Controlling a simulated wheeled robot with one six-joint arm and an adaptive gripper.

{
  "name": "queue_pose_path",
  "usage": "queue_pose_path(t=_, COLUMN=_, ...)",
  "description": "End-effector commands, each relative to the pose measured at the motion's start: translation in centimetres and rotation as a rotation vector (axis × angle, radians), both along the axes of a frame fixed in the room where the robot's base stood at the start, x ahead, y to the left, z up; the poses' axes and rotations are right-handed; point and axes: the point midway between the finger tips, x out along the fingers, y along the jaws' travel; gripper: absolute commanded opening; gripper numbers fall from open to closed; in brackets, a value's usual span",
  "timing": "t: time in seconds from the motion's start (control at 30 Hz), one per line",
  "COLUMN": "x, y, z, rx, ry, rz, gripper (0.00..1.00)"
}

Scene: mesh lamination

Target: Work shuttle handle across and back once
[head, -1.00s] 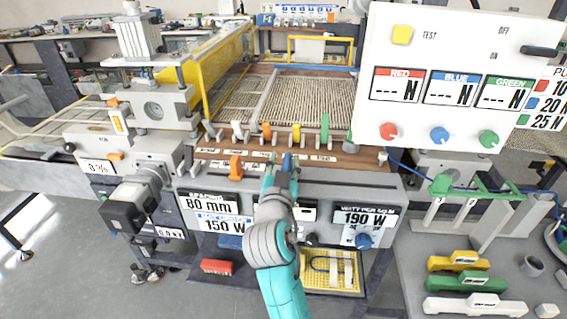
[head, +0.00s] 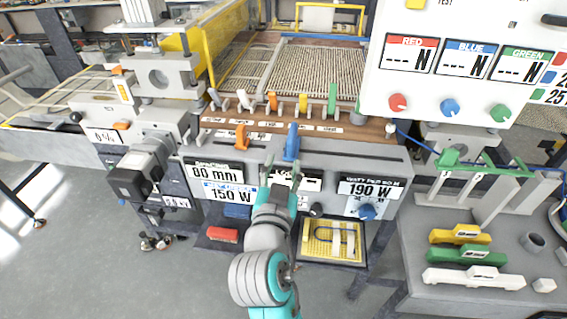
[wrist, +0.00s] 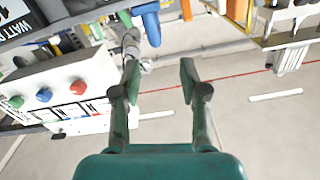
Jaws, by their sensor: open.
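A blue handle (head: 291,142) and an orange handle (head: 241,137) stand up from the front ledge of the machine; no readable label shows which is the shuttle handle. In the head view my gripper (head: 283,177) is just below and in front of the blue handle, apart from it. In the wrist view my gripper (wrist: 160,76) is open, with nothing between its fingers. A blue part (wrist: 151,24), likely the blue handle, shows beyond the fingertips, with an orange part (wrist: 187,8) near the top edge.
Several coloured levers (head: 303,103) stand in a row behind the ledge. A white panel (head: 461,60) with red, blue and green knobs hangs at upper right. A grey bench (head: 440,225) with coloured blocks is at right. A yellow tray (head: 332,241) sits low in front.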

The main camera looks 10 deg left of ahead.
Motion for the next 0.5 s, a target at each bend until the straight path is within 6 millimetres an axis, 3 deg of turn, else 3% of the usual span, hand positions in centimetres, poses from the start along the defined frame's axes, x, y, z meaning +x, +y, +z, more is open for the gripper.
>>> queue_pose_path(t=0.17, x=0.2, y=-0.1, z=0.0, rx=0.000, ry=0.000, rz=-0.002, gripper=0.43)
queue_pose_path(t=0.5, x=3.0, y=-0.7, z=0.0, rx=-0.002, ry=0.000, rz=-0.007, gripper=0.43)
